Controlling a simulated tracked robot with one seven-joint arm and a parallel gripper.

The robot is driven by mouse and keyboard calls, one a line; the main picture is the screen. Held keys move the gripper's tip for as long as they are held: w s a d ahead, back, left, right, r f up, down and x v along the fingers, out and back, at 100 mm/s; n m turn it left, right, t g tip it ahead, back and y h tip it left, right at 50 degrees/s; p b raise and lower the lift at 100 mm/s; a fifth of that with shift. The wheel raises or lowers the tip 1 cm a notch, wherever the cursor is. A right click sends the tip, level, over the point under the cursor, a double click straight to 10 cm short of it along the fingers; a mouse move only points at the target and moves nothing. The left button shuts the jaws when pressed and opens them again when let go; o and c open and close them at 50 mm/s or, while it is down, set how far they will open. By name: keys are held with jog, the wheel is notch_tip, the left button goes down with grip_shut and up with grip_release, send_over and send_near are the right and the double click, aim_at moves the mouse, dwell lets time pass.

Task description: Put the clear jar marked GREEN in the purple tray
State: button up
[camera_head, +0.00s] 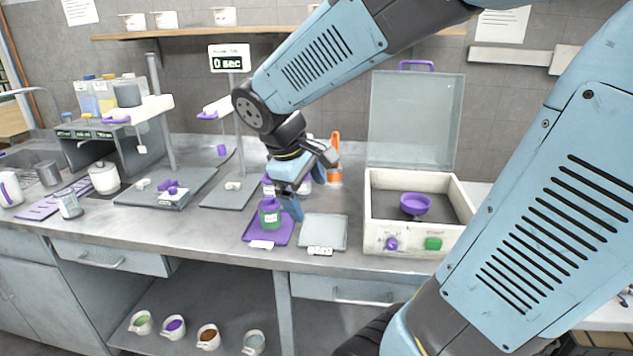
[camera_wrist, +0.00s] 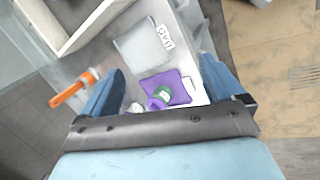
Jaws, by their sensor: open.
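The clear jar (camera_head: 270,214) with green contents, a purple lid and a pale label stands upright on the purple tray (camera_head: 251,233) on the bench. In the wrist view, the jar (camera_wrist: 160,97) shows near the corner of the purple tray (camera_wrist: 184,92), between my spread fingers as seen from above. The label is too small to read. My gripper (camera_head: 285,204) is open and empty, above and just right of the jar; one finger is partly hidden in the head view. It also shows in the wrist view (camera_wrist: 160,88).
A grey tray (camera_head: 323,232) with a white tag lies right of the purple tray. A white open-lidded box (camera_head: 458,213) holding a purple bowl (camera_head: 415,204) stands farther right. An orange-topped bottle (camera_head: 335,172) stands behind my gripper. A stand (camera_head: 232,190) is to the left.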

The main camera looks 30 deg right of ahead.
jog(key=s+a+r+m+t+y, duration=0.1)
jog(key=s+r+m+t+y, duration=0.3)
jog(key=s+r+m, duration=0.1)
jog(key=shift+s+a+r+m, duration=0.2)
jog(key=shift+s+r+m, duration=0.05)
jog(key=shift+s+m, duration=0.7)
dwell(0.7)
